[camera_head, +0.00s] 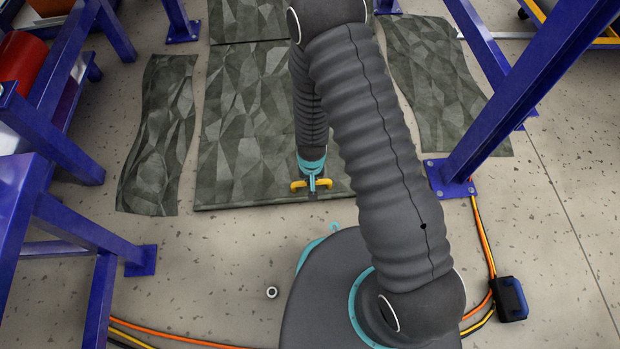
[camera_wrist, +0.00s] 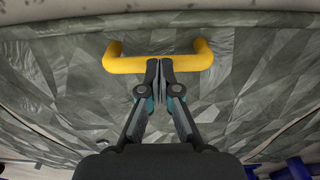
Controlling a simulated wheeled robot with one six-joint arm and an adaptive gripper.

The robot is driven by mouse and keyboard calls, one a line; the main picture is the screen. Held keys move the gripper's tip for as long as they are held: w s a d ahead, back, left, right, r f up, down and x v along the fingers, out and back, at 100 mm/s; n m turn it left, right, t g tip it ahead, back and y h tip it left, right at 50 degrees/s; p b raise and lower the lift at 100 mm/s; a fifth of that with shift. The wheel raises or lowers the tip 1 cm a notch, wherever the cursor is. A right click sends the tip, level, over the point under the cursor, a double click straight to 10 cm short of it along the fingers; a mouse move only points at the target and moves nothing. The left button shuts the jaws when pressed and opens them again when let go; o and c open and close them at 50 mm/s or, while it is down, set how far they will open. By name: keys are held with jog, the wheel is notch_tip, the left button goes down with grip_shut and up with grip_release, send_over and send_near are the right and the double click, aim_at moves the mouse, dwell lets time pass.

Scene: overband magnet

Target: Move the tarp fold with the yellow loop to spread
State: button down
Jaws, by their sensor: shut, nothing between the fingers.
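The tarp (camera_head: 243,150) is grey-green and crumpled. Its middle part lies on the floor under my arm, with a straight near edge. The yellow loop (camera_head: 298,185) is at that near edge, and in the wrist view the loop (camera_wrist: 125,64) spans the top middle, over the tarp (camera_wrist: 70,85). My gripper (camera_head: 312,192) is at the middle of the loop. In the wrist view my gripper (camera_wrist: 159,68) is shut, its fingertips together just at or below the loop's bar, with nothing between them. I cannot tell whether they touch the bar.
Separate-looking tarp pieces lie at left (camera_head: 160,135) and right (camera_head: 440,85). Blue steel legs (camera_head: 455,180) stand on both sides. A dark blue box (camera_head: 510,298) with orange cables sits at lower right. A small ring (camera_head: 271,292) lies on open floor near my base.

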jog(key=r+p, duration=0.3)
jog(key=r, duration=0.1)
jog(key=shift+w+a+r+p, duration=0.1)
jog(key=shift+w+p, duration=0.25)
jog(key=s+r, duration=0.5)
jog(key=r, duration=0.2)
jog(key=shift+s+d+r, duration=0.15)
jog(key=shift+s+d, duration=0.15)
jog(key=shift+d, duration=0.15)
jog(key=shift+w, duration=0.1)
